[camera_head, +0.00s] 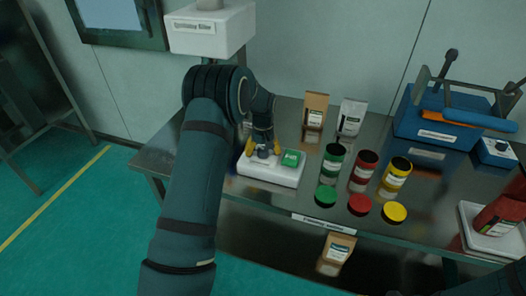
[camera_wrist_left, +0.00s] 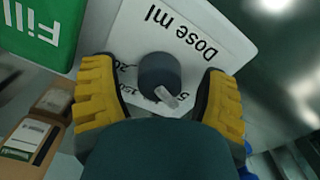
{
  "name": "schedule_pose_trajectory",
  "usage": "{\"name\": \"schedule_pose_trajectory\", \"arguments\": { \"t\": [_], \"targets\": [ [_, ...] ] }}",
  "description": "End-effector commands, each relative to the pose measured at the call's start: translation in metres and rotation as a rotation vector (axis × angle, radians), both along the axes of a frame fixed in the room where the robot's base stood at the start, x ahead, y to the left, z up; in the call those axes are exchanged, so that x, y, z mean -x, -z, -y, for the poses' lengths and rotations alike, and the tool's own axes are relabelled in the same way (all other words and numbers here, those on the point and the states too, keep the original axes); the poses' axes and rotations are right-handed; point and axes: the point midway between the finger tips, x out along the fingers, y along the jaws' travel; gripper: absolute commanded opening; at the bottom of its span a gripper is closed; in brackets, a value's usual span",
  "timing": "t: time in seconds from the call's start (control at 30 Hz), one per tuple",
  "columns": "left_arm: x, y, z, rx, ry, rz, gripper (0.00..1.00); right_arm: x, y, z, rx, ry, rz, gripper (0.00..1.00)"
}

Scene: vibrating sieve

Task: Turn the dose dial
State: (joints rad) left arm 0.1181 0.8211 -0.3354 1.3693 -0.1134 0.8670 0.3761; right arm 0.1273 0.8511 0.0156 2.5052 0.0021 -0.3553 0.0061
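The dose dial (camera_wrist_left: 160,74) is a dark grey round knob with a pale pointer on the white panel (camera_wrist_left: 215,30) marked "Dose ml". Its pointer faces the lower right in the left wrist view, near a partly hidden number. My left gripper (camera_wrist_left: 160,88) is open, with one yellow finger on each side of the dial and a visible gap to each. In the head view my left gripper (camera_head: 262,147) reaches down over the white dosing box (camera_head: 268,175), partly covering the dial (camera_head: 264,154). My right gripper is out of view.
A green "Fill" button (camera_head: 291,158) sits beside the dial. Green (camera_head: 333,160), red (camera_head: 363,168) and yellow (camera_head: 394,176) jars stand to the right, with matching lids in front. Bags stand behind. A blue machine (camera_head: 430,125) stands at the right.

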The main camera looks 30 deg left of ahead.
Motion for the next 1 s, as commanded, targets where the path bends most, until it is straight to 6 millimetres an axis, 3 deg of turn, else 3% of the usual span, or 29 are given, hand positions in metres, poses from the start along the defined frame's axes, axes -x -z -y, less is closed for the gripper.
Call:
{"name": "schedule_pose_trajectory", "arguments": {
  "t": [0.27, 0.7, 1.0],
  "targets": [
    [-0.001, -0.015, -0.001, -0.001, 0.0, 0.005, 0.74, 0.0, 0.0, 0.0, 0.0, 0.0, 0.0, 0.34],
    [-0.001, -0.097, 0.0, -0.001, 0.0, 0.004, 0.74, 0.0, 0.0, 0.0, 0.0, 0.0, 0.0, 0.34],
    [0.0, -0.12, 0.0, -0.001, 0.0, 0.001, 0.74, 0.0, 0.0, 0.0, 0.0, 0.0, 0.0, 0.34]
  ]
}}
